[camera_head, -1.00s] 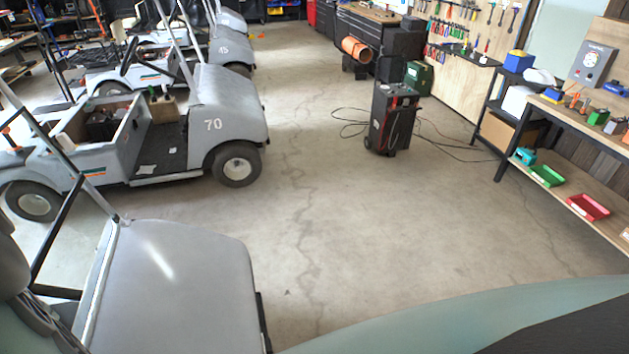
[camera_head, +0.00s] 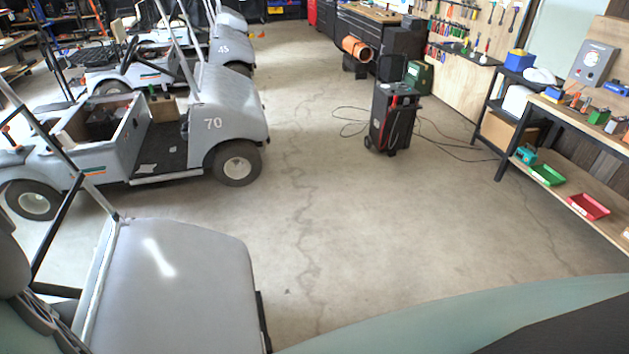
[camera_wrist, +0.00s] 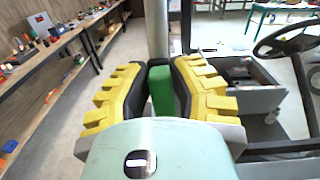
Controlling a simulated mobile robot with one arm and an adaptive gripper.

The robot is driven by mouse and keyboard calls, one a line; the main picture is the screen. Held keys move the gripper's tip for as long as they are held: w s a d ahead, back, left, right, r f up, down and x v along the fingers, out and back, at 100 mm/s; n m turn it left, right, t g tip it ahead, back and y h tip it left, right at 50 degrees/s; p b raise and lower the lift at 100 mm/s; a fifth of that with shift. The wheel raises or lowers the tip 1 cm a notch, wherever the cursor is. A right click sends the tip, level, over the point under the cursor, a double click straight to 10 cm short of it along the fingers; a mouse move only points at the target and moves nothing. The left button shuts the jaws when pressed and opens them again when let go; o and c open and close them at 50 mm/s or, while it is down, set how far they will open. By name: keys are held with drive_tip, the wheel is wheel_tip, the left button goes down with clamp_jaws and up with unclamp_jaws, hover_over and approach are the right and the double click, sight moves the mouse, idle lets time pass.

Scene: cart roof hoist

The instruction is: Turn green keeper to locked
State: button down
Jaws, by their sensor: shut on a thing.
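The green keeper (camera_wrist: 161,92) shows in the wrist view as a green block between the two yellow and black fingers of my gripper (camera_wrist: 160,95). The fingers are shut on it from both sides. A light grey post (camera_wrist: 157,30) rises just beyond it. Most of the keeper is hidden by the fingers and the gripper body, so I cannot tell which way it is turned. The head view shows neither the gripper fingers nor the keeper.
A cart with a steering wheel (camera_wrist: 285,38) is at the right in the wrist view. Cart 70 (camera_head: 212,124) stands at the left in the head view. A black wheeled machine (camera_head: 392,115) stands on open floor. A workbench (camera_head: 570,115) lines the right side.

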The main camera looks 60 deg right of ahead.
drive_tip(key=n, duration=0.1)
drive_tip(key=n+b, duration=0.1)
drive_tip(key=n, duration=0.1)
drive_tip(key=n+g+b, duration=0.1)
drive_tip(key=shift+f+n+y, duration=0.25)
drive_tip(key=shift+n+y, duration=0.05)
drive_tip(key=n+b, duration=0.1)
drive_tip(key=n, duration=0.1)
drive_tip(key=n+g+b, duration=0.1)
drive_tip(key=n, duration=0.2)
drive_tip(key=shift+s+a+f+b, duration=0.1)
drive_tip(key=shift+s+a+b, duration=0.1)
drive_tip(key=shift+b, duration=0.2)
drive_tip(key=n+g+b, duration=0.1)
drive_tip(key=n, duration=0.3)
drive_tip(key=shift+b, duration=0.4)
drive_tip(key=n, duration=0.2)
drive_tip(key=n+g+b, duration=0.1)
drive_tip(key=n, duration=0.2)
drive_tip(key=shift+s+f+b, duration=0.15)
drive_tip(key=shift+f+b, duration=0.05)
drive_tip(key=shift+b, duration=0.1)
drive_tip(key=c, duration=0.8)
unclamp_jaws()
drive_tip(key=shift+r, duration=0.1)
drive_tip(key=shift+h, duration=0.4)
